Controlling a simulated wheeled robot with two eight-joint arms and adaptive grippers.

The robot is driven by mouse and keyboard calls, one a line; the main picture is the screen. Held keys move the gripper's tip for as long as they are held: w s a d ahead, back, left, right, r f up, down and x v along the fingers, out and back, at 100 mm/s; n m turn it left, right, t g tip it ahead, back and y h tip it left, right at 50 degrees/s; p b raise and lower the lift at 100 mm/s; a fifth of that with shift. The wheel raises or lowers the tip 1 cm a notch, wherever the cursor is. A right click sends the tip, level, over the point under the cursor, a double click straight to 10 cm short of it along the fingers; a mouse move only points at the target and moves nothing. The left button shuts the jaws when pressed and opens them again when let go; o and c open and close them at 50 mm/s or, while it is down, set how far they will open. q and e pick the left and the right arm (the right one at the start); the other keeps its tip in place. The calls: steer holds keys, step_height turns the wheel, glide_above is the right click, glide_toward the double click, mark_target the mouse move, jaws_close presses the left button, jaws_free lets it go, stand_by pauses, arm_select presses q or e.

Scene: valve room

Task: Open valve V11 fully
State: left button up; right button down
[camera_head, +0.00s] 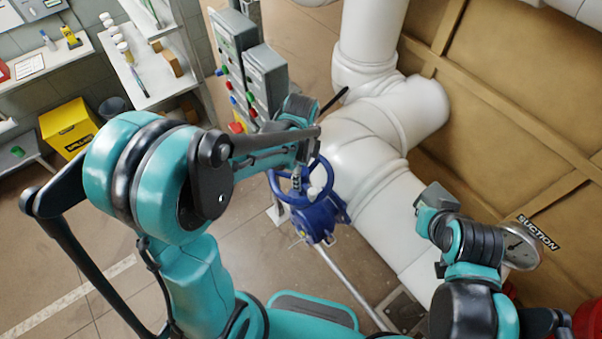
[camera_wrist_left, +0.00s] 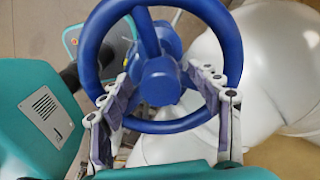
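A blue valve handwheel (camera_head: 298,182) sits on a blue valve body (camera_head: 318,218) beside the white pipe. No V11 label is readable. In the left wrist view the handwheel (camera_wrist_left: 161,78), with its spokes and round hub, fills the upper middle. My left gripper (camera_wrist_left: 160,92) is open, its two fingers spread on either side of the hub, near the lower rim; I cannot tell whether they touch it. In the head view my left gripper (camera_head: 302,172) is at the wheel, partly hidden by its arm. My right gripper (camera_head: 430,205) is over the white pipe, away from the wheel; its fingers are unclear.
A large white pipe (camera_head: 365,150) runs behind the valve. Grey control boxes (camera_head: 250,65) with coloured buttons stand behind my left arm. A gauge (camera_head: 520,245) marked suction is near my right arm. Shelves (camera_head: 145,75) and a yellow bin (camera_head: 68,128) are at the left.

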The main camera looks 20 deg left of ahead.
arm_select(q)
steer(key=c, duration=0.6)
steer(key=shift+s, duration=0.1)
steer(key=c, duration=0.4)
steer(key=shift+c, duration=0.8)
steer(key=shift+s+f+n, duration=0.1)
steer(key=shift+f+n, duration=0.05)
steer(key=shift+n, duration=0.85)
steer(key=n+b, duration=0.1)
steer(key=n, duration=0.3)
steer(key=shift+n, duration=0.3)
steer(key=n, duration=0.5)
steer(key=shift+d+b, duration=0.1)
steer(key=shift+b, duration=0.3)
steer(key=n, duration=0.8)
steer(key=shift+b, duration=0.35)
steer(key=n, duration=0.4)
steer(key=shift+r+n, duration=0.2)
steer(key=shift+n, duration=0.1)
steer(key=n, duration=0.3)
steer(key=shift+w+n+b, duration=0.2)
steer(key=shift+n+b, duration=0.1)
steer(key=shift+n, duration=0.1)
steer(key=n, duration=0.5)
